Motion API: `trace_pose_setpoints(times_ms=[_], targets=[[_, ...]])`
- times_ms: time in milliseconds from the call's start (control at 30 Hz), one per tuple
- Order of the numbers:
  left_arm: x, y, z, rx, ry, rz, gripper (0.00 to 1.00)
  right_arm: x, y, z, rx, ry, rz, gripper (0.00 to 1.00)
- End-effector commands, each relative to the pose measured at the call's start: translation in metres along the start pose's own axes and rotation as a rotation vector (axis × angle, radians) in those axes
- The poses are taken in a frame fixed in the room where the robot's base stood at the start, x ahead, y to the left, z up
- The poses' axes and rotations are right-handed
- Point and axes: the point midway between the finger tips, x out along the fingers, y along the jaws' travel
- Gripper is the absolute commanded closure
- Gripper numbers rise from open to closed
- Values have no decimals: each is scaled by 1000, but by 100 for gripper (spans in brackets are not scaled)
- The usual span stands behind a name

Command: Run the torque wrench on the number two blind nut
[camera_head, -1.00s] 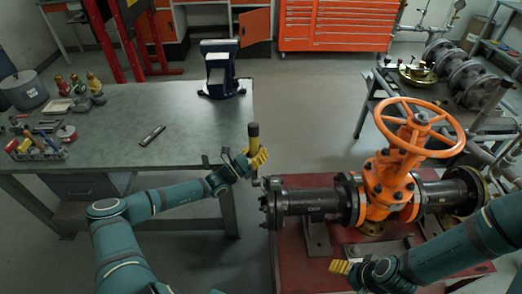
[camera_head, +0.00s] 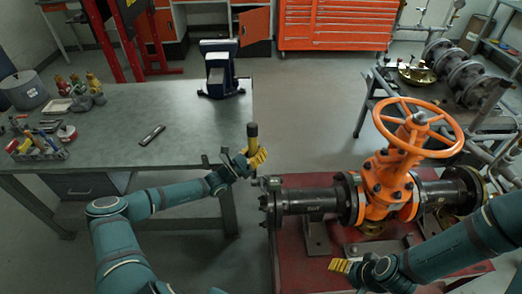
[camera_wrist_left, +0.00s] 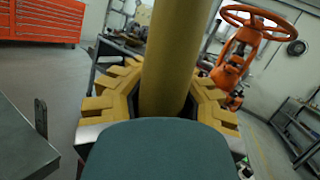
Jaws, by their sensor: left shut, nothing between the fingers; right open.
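The torque wrench (camera_head: 252,131), a dark-topped upright bar with a yellow lower part, stands at my left gripper (camera_head: 256,158). In the left wrist view its thick yellow shaft (camera_wrist_left: 172,55) rises between the yellow fingers (camera_wrist_left: 165,95). The left gripper is shut; I cannot tell whether the fingers touch the shaft. The wrench's lower end is near the top of the blind flange (camera_head: 268,209) at the left end of the pipe. The flange nuts are too small to tell which is number two. My right gripper (camera_head: 341,266) is open and empty, low in front of the pipe.
The orange gate valve (camera_head: 388,190) with its handwheel (camera_head: 418,128) sits on a red stand (camera_head: 300,182). A grey workbench (camera_head: 190,125) at left holds a vise (camera_head: 218,75), a dark flat item (camera_head: 152,134) and small tools. Floor shows between bench and stand.

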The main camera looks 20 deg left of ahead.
Motion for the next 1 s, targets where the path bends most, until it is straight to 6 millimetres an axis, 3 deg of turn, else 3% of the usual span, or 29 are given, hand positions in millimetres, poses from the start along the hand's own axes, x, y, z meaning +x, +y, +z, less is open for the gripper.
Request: trace_pose_setpoints(times_ms=[1000], targets=[[-34,19,18,2,-4,-1,100,1,0,0,0,0,0,37]])
